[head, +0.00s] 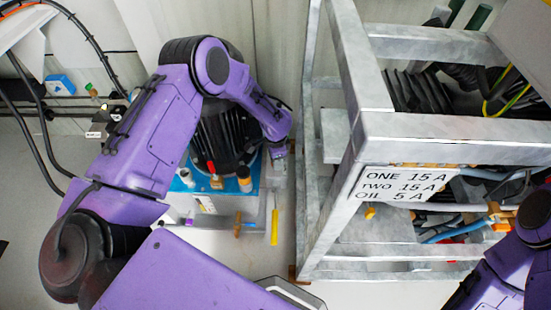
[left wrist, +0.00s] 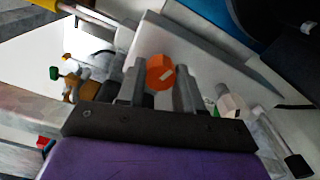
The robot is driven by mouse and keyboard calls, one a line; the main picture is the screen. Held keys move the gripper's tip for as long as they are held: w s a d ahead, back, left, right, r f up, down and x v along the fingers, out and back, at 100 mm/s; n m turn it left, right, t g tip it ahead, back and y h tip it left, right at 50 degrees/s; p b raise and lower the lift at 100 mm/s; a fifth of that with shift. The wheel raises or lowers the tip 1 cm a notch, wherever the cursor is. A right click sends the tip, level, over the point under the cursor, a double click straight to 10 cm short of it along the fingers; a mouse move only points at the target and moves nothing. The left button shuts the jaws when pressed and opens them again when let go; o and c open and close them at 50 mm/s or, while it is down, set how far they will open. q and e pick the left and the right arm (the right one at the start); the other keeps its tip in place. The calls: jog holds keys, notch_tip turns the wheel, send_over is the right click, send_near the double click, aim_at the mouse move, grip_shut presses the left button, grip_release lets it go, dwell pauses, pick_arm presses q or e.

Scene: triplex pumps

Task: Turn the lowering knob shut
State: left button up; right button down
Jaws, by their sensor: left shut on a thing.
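The lowering knob, an orange many-sided knob (left wrist: 160,72), shows in the left wrist view between the two grey fingers of my left gripper (left wrist: 161,84). The fingers sit on opposite sides of it and are shut on it. A slim gap may show beside it, but the contact itself is partly hidden. In the head view my left gripper (head: 278,152) reaches down beside the grey metal frame, right of the black motor. The knob cannot be made out there, being hidden by the gripper. Part of my right arm shows at the lower right; its gripper is not in view.
A grey metal frame (head: 375,125) with a white sign (head: 400,186) stands close to the right of my left gripper. A black finned motor (head: 215,140) is to its left. A yellow handle (head: 274,226) hangs below it. A white hexagonal part (left wrist: 232,106) is nearby in the wrist view.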

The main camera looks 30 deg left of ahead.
pick_arm(q)
jog(key=m, duration=0.3)
jog(key=shift+m, duration=0.4)
jog(key=m, duration=0.3)
jog(key=shift+s+m, duration=0.1)
jog(key=shift+m, duration=0.2)
jog(key=m, duration=0.3)
jog(key=shift+m, duration=0.3)
jog(key=shift+m+b, duration=0.35)
jog(key=shift+m, duration=1.25)
jog(key=o, duration=1)
jog(key=shift+a, duration=0.1)
jog(key=shift+o, duration=0.2)
